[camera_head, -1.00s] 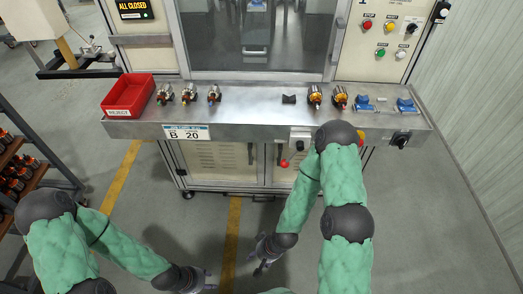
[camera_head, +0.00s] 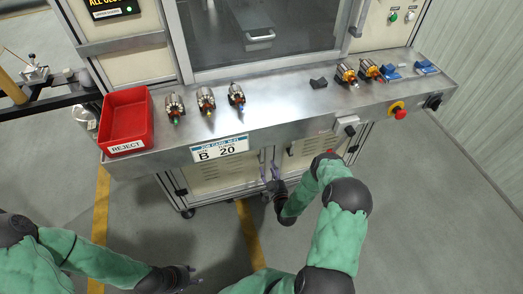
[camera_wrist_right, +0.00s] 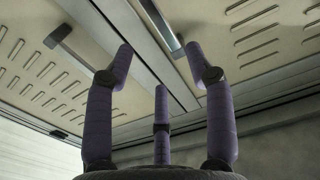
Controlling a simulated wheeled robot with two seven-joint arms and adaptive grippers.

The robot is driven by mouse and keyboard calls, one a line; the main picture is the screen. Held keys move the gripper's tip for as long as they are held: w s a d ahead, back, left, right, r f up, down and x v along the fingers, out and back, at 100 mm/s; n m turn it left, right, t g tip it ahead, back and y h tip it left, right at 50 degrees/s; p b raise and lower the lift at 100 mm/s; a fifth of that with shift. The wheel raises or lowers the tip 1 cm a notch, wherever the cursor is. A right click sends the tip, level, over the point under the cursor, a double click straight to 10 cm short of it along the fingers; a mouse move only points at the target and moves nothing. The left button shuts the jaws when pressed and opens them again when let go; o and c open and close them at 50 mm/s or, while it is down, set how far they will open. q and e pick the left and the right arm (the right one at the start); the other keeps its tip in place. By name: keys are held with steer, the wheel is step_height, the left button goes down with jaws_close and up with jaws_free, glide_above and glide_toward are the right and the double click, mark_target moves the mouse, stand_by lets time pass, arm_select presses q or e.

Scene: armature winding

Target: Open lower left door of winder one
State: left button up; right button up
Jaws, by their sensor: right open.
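The winder's lower left door (camera_head: 218,176) is a cream louvred panel below the worktop. It looks shut. My right gripper (camera_head: 268,172) is at the seam between the lower doors, close to the left door's handle side. In the right wrist view my right gripper (camera_wrist_right: 160,75) is open, its dark fingers spread and nothing between them. Two bar handles show beyond the fingers, one at upper left (camera_wrist_right: 68,42) and one at top centre (camera_wrist_right: 160,25). Neither is gripped. My left gripper (camera_head: 192,277) hangs low over the floor, apparently open and empty.
The steel worktop (camera_head: 290,110) juts out above the doors. It carries a red reject bin (camera_head: 127,118) and several armatures. A red button (camera_head: 399,113) and a dark knob (camera_head: 433,101) sit on its front edge. The floor before the doors is clear.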

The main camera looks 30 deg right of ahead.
mark_target(263, 153)
steer(key=b+x, duration=0.3)
steer(key=x, duration=0.7)
steer(key=shift+w, duration=0.25)
steer(key=shift+s+a, duration=0.1)
jaws_close()
